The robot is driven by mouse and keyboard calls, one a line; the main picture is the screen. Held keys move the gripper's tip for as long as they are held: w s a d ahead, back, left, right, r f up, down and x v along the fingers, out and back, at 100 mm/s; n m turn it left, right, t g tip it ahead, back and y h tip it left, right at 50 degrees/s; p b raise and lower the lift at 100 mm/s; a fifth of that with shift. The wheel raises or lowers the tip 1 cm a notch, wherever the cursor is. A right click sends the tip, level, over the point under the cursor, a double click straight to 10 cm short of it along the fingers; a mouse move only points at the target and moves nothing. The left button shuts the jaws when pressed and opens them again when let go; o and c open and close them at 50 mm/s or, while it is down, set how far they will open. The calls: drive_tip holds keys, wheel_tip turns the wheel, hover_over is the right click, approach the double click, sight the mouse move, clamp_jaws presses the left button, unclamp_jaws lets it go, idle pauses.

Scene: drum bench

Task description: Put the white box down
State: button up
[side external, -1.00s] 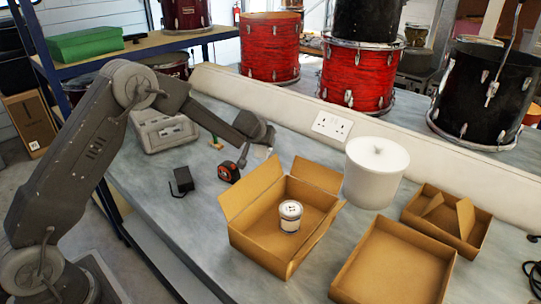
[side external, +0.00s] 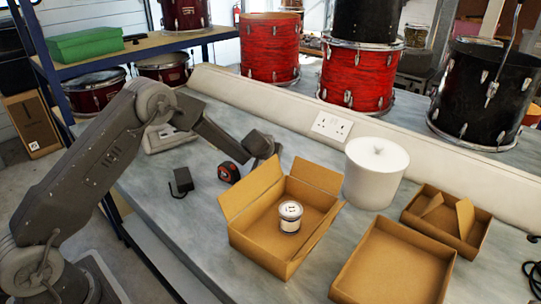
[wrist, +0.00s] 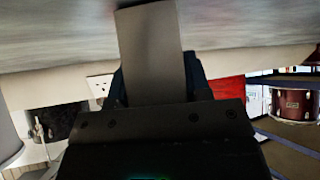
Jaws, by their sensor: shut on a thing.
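My gripper (side external: 268,147) is above the bench behind the open cardboard box, close to the tape measure in the picture. In the wrist view a flat box-shaped thing (wrist: 152,50) stands between the dark jaws, which are shut on it. I take it for the white box, though it looks grey in the shade. In the side view my gripper hides most of it, and its gap to the bench is unclear.
An open cardboard box (side external: 240,240) holds a lidded jar (side external: 290,216). A white lidded pot (side external: 375,175), cardboard trays (side external: 395,265), a tape measure (side external: 229,172) and a black adapter (side external: 182,181) stand around. Bare bench (side external: 165,215) lies at the front left.

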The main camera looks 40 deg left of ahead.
drive_tip(key=o, duration=1.1)
drive_tip(key=shift+f, duration=0.1)
drive_tip(key=shift+c, duration=0.2)
drive_tip(key=shift+r, duration=0.2)
drive_tip(key=v, duration=0.3)
drive_tip(key=shift+r, duration=0.45)
wheel_tip(320, 180, up, 4)
drive_tip(key=shift+r, duration=1.05)
